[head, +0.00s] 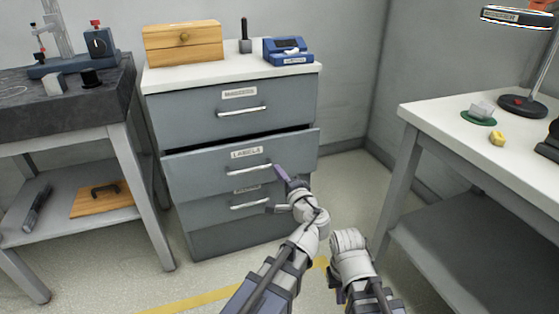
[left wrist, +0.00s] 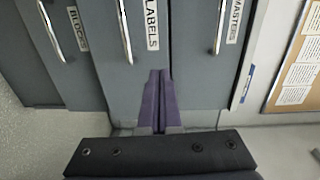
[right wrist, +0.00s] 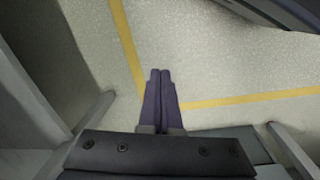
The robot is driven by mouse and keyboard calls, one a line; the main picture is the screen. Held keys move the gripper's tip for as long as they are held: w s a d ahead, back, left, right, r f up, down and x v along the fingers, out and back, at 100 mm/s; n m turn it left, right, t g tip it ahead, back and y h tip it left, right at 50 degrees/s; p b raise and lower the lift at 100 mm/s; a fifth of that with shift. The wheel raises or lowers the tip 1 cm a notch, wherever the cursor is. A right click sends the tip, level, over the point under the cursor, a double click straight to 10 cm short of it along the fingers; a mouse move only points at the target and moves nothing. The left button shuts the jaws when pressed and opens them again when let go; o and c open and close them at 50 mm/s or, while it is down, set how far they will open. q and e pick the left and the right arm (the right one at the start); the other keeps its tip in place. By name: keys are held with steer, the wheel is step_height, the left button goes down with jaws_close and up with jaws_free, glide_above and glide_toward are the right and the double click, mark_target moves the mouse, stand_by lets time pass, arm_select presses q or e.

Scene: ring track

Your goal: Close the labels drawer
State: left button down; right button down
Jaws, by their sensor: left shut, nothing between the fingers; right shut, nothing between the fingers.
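The labels drawer (head: 222,164) is the middle grey drawer of the cabinet. It stands out a little from the cabinet, with a dark gap above its front. Its handle (head: 249,170) and label (head: 247,153) face me; the label also shows in the left wrist view (left wrist: 151,25). My left gripper (head: 279,172) is shut and empty, its fingertips at the right part of the drawer front, right of the handle. In the left wrist view its tips (left wrist: 160,73) lie against or just before the front; I cannot tell if they touch. My right gripper (right wrist: 160,73) is shut and empty above the floor.
The upper drawer (head: 285,98) looks shut, and another labelled drawer (head: 215,208) lies below. A wooden box (head: 183,50) and a blue device (head: 290,58) stand on the cabinet top. A white table (head: 450,125) stands right, a dark-topped bench (head: 60,110) left.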

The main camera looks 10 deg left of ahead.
arm_select(q)
glide_toward(264, 142)
steer(key=shift+m+t, duration=0.3)
steer(key=x, duration=0.7)
steer(key=shift+f, duration=0.35)
arm_select(e)
steer(key=shift+s+d+f, duration=0.2)
steer(key=shift+s+f, duration=0.15)
steer(key=shift+s, duration=0.25)
arm_select(q)
steer(key=x, duration=0.5)
arm_select(e)
steer(key=shift+n, duration=0.3)
arm_select(q)
steer(key=shift+r, duration=0.1)
